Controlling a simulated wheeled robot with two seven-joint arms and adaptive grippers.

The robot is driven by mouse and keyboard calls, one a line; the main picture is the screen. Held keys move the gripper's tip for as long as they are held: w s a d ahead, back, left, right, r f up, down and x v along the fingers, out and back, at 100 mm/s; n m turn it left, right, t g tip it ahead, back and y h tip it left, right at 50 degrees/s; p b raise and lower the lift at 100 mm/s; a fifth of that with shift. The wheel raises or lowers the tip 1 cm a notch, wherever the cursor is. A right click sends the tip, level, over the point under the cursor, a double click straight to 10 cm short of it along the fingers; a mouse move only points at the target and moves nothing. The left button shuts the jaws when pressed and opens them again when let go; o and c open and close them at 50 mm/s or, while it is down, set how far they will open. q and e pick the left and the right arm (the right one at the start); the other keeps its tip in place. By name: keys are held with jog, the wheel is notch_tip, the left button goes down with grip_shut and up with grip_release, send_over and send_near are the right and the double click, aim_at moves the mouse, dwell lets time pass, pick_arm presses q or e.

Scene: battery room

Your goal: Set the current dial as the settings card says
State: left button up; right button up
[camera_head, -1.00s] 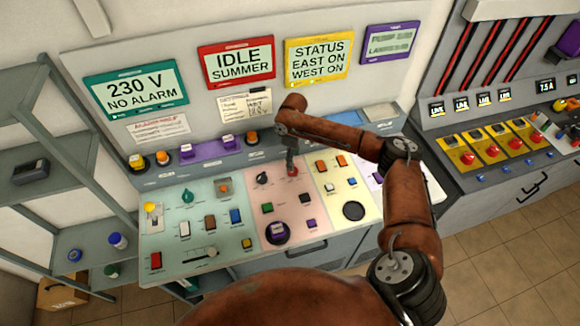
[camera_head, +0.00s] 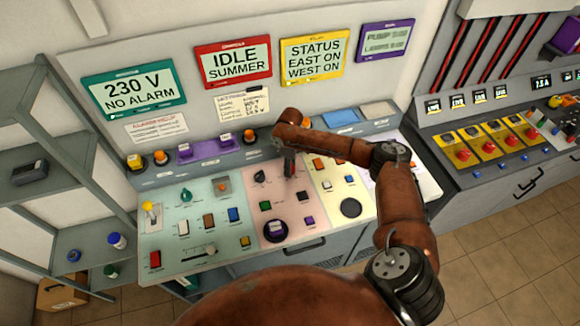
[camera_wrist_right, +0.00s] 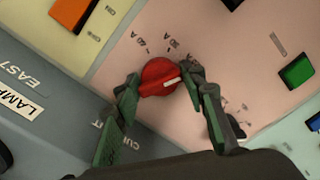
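The current dial (camera_wrist_right: 159,77) is a round red knob with a white pointer mark, on the pink panel section in the right wrist view. Its pointer faces right, toward one finger. Labels that look like 40 A and 30 A stand above it. My right gripper (camera_wrist_right: 162,75) has a finger on each side of the dial, with the tips seemingly touching it. In the head view my right gripper (camera_head: 289,165) covers the dial. The settings card (camera_head: 244,104) is a white sheet on the wall; its lines are too small to read surely. My left gripper is not in view.
A black knob (camera_head: 260,177) and several coloured buttons surround the gripper on the panel. A green button (camera_wrist_right: 297,71) and an orange-red button (camera_wrist_right: 71,12) show close by in the wrist view. Wall displays (camera_head: 232,64) hang behind. A grey shelf (camera_head: 90,240) stands at left.

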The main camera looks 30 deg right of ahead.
jog(key=c, duration=0.6)
jog(key=shift+r+m+p, duration=0.1)
jog(key=shift+m+p, duration=0.3)
jog(key=shift+p, duration=0.3)
jog(key=m+p, duration=0.5)
jog(key=p, duration=0.2)
jog(key=shift+a, duration=0.1)
pick_arm(q)
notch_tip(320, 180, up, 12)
jog(key=p, duration=0.3)
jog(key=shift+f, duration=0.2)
pick_arm(e)
jog(key=shift+m, duration=1.7)
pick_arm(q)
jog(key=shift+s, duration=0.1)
pick_arm(e)
jog(key=o, duration=1)
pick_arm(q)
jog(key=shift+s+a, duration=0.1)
